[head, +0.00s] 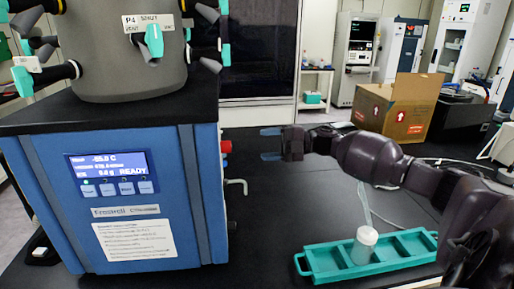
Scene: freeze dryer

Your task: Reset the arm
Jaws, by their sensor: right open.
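My right arm comes in from the right edge, and its gripper (270,144) is in the middle of the view, pointing left. Its two blue fingers are apart, with nothing between them. The gripper is over the black bench, just right of the freeze dryer (150,200), and appears apart from it. The freeze dryer is a blue box with a lit display reading READY and a grey drum (130,60) on top, with several teal-handled valves. My left gripper is not in view.
A teal tray (318,262) with compartments lies on the bench at the lower right, below my right arm. A white-capped vessel (364,245) stands in it. A cardboard box (398,108) sits behind the arm. The bench between freeze dryer and tray is clear.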

